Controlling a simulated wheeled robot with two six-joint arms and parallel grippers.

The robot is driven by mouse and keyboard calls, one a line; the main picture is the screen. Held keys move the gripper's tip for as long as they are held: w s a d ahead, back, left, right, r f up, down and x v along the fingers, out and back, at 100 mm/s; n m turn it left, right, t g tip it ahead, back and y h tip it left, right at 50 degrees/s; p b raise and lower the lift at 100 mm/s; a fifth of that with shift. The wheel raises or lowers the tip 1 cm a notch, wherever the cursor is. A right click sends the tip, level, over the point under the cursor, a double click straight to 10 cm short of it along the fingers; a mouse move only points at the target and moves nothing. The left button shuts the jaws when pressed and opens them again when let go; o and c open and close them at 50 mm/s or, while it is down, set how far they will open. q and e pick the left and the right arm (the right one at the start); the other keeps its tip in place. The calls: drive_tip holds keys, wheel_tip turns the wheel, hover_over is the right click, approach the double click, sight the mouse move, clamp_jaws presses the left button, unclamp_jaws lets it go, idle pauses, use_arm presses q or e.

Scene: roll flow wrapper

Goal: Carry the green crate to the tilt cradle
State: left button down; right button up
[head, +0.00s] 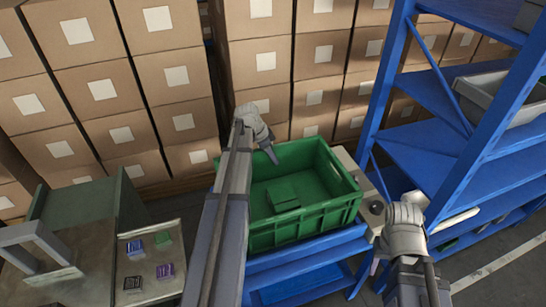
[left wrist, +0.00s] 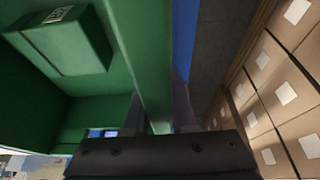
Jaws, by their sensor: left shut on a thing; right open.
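The green crate (head: 305,227) sits on a blue stand (head: 318,250) in the middle of the head view. It holds a green box (head: 283,194), whose label shows in the left wrist view (left wrist: 62,38). My left gripper (head: 271,155) is at the crate's far rim, left of its middle. In the left wrist view its fingers are shut on the crate wall (left wrist: 140,55). My right gripper (head: 405,218) is right of the crate, apart from it, and open; its fingertips are hard to make out. I cannot tell which thing is the tilt cradle.
Stacked cardboard boxes (head: 180,85) form a wall behind the crate. A blue shelf rack (head: 430,155) with a grey bin (head: 490,98) stands close on the right. A bench (head: 150,265) with small coloured packets is at lower left. A beige unit with a dark knob (head: 375,206) adjoins the crate's right side.

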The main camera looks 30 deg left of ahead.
use_arm(q)
drive_tip(key=shift+f, duration=0.6)
use_arm(e)
drive_tip(key=shift+f, duration=0.6)
use_arm(q)
drive_tip(key=shift+f+b, duration=0.15)
drive_tip(key=shift+b, duration=0.2)
drive_tip(key=c, duration=0.7)
unclamp_jaws()
drive_tip(key=shift+c, duration=0.2)
use_arm(e)
drive_tip(key=shift+f, duration=0.1)
use_arm(q)
drive_tip(key=shift+r, duration=0.2)
drive_tip(key=p+v, duration=1)
drive_tip(key=v, duration=0.1)
drive_tip(key=shift+p, duration=0.3)
drive_tip(key=shift+s+a+r+p, duration=0.15)
drive_tip(key=shift+a+r+p, duration=0.05)
drive_tip(key=shift+r+p, duration=0.25)
use_arm(e)
wheel_tip(320, 180, up, 11)
